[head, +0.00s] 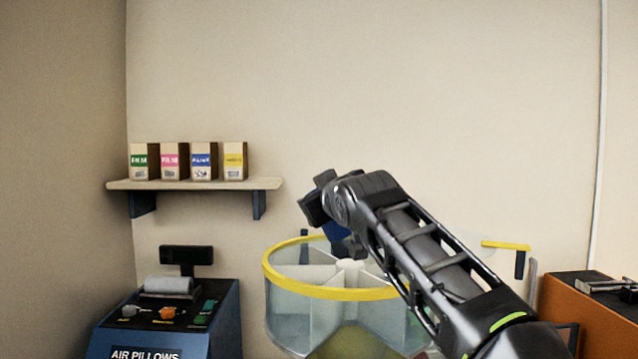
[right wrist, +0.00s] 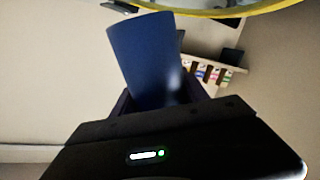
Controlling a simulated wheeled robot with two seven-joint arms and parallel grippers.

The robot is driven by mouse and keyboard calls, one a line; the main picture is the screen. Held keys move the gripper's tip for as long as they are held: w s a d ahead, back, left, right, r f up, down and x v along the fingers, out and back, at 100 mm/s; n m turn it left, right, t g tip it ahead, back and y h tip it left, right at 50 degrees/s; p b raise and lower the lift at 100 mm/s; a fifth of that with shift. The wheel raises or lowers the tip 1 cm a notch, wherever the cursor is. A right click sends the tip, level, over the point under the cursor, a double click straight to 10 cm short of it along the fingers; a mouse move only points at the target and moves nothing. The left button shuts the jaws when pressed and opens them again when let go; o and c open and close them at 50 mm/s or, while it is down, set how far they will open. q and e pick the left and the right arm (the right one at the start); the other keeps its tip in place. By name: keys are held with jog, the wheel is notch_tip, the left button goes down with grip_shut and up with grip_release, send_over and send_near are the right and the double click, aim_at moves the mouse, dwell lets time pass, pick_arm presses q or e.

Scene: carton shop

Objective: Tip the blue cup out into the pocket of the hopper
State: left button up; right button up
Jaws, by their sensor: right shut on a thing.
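The blue cup (head: 338,231) shows partly below my right gripper (head: 322,208) in the head view, over the far side of the hopper's yellow rim (head: 283,284). In the right wrist view the blue cup (right wrist: 143,55) is between the fingers of my right gripper, which is shut on it. The cup looks tilted, its outer end pointing toward the yellow rim (right wrist: 235,10). Its inside and contents are hidden. The hopper is a clear round drum with pale dividers (head: 325,318) forming pockets around a white hub. My arm hides its right part. My left gripper is not in view.
A wall shelf (head: 195,184) with several small cartons (head: 203,161) is at the left. A blue air-pillow machine (head: 170,315) stands below it. An orange cabinet (head: 590,315) is at the right, with a yellow-topped bracket (head: 506,245) nearby. The wall above the hopper is clear.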

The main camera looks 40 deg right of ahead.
notch_tip(320, 180, down, 7)
jog(key=n+g+h+p, duration=0.4)
jog(key=n, duration=1.1)
jog(key=shift+w+a+g+p, duration=0.25)
jog(key=shift+a+g+p, duration=0.05)
jog(key=shift+a+p, duration=0.1)
jog(key=shift+r, duration=0.1)
